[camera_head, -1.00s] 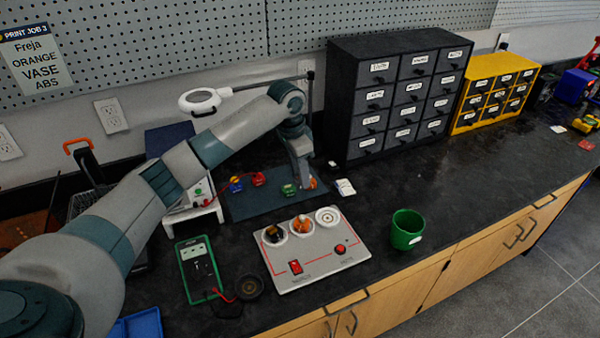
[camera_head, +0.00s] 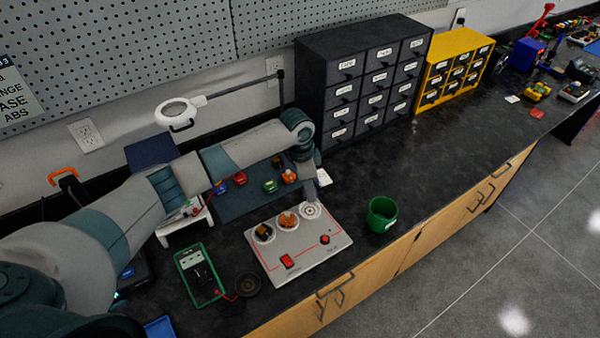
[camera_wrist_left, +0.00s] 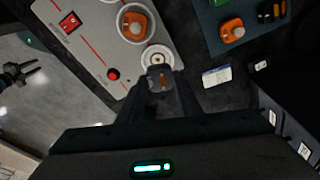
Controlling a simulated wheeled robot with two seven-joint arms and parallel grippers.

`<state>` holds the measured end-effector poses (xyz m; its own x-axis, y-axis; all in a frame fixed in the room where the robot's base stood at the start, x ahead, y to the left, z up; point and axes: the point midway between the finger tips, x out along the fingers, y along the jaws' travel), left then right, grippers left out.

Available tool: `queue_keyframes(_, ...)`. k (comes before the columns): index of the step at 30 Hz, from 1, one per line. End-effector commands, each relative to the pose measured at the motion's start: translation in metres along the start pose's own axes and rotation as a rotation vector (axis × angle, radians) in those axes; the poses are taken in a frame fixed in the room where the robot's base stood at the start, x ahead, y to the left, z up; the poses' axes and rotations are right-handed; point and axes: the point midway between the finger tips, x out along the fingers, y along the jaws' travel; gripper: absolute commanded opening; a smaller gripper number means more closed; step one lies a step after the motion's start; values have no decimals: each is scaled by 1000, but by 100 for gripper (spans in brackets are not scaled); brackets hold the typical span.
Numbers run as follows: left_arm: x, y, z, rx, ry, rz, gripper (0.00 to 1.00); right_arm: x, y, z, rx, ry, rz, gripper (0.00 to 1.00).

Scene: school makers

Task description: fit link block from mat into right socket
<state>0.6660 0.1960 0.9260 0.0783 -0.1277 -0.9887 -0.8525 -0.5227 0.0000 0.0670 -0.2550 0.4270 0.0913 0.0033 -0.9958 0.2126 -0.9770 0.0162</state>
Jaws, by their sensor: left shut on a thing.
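My left gripper (camera_wrist_left: 161,92) is shut on a dark grey block with a brownish stripe, the link block (camera_wrist_left: 159,76). It holds the block over or at the edge of the white right socket (camera_wrist_left: 157,56); I cannot tell whether they touch. In the head view the right socket (camera_head: 311,210) shows beside my gripper, on the light grey panel (camera_head: 300,255). The left socket (camera_head: 264,232) and middle socket (camera_head: 288,221) hold blocks, the middle one orange. My right gripper (camera_wrist_left: 24,75) shows small at the left of the wrist view, open and empty, over the floor.
The dark blue mat (camera_head: 236,204) behind the panel bears several coloured blocks. A green cup (camera_head: 382,214) stands right of the panel. A green meter (camera_head: 200,275) lies left of it. Black drawers (camera_head: 360,85) stand behind. The counter right of the cup is clear.

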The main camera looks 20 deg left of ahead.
Motion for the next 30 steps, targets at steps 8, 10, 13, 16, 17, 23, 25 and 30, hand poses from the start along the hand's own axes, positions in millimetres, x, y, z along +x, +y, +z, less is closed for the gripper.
queue_keyframes(8, 2, 4, -2, 12, 0, 2, 10, -3, 0, 0, 0, 0, 0, 31)
queue_keyframes(10, 2, 4, -2, 12, 0, 2, 10, -3, 0, 0, -1, 0, 0, 31)
queue_keyframes(13, 2, 3, -2, 11, 0, 2, 10, -3, 1, 0, -1, 0, 1, 31)
queue_keyframes(16, 3, 3, -1, 11, 0, 2, 10, -2, 2, 0, -1, 0, 1, 31)
queue_keyframes(17, 4, 3, -1, 11, 0, 2, 10, -1, 2, 0, -1, 0, 1, 31)
queue_keyframes(23, 14, 3, 0, 11, 0, 2, 10, 9, 1, 1, -1, -1, 1, 31)
queue_keyframes(25, 20, 3, 1, 11, 0, 2, 10, 15, 1, 2, -1, -1, 1, 31)
queue_keyframes(30, 35, 3, 4, 11, 0, 2, 10, 29, 1, 3, -1, -1, 1, 31)
